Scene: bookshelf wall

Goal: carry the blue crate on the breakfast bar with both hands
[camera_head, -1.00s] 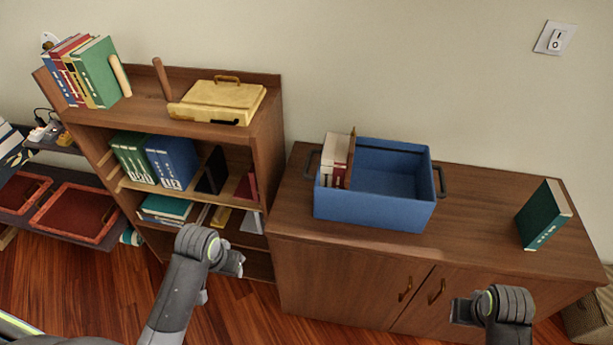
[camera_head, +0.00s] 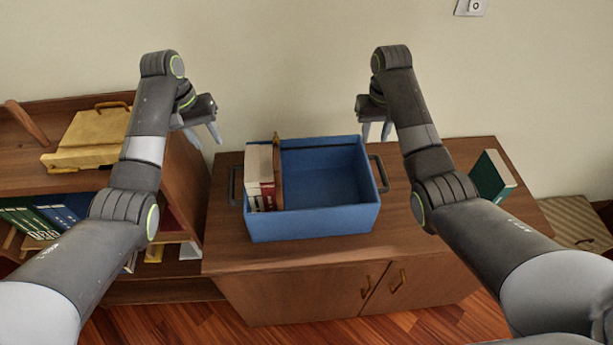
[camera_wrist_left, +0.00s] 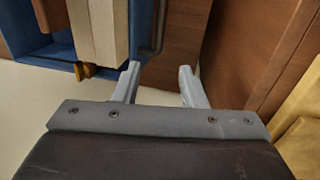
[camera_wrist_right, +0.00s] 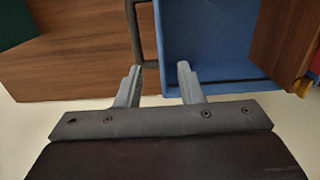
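The blue crate (camera_head: 315,221) stands on the brown wooden cabinet top (camera_head: 400,205). It holds a few books (camera_head: 260,178) and a wooden divider at its left end. A dark handle (camera_head: 233,186) is on its left side and another dark handle (camera_head: 380,173) on its right side. My left gripper (camera_head: 205,137) is open and empty, above and behind the left handle; its fingers (camera_wrist_left: 158,85) point toward the handle region. My right gripper (camera_head: 376,132) is open and empty, above the right handle, which shows past its fingers (camera_wrist_right: 160,84) in the right wrist view.
A bookshelf (camera_head: 188,175) stands close at the left, with a yellow case (camera_head: 88,140) on top. A green book (camera_head: 491,176) stands on the cabinet's right part. A wicker box (camera_head: 575,222) is at the far right. The wall is close behind.

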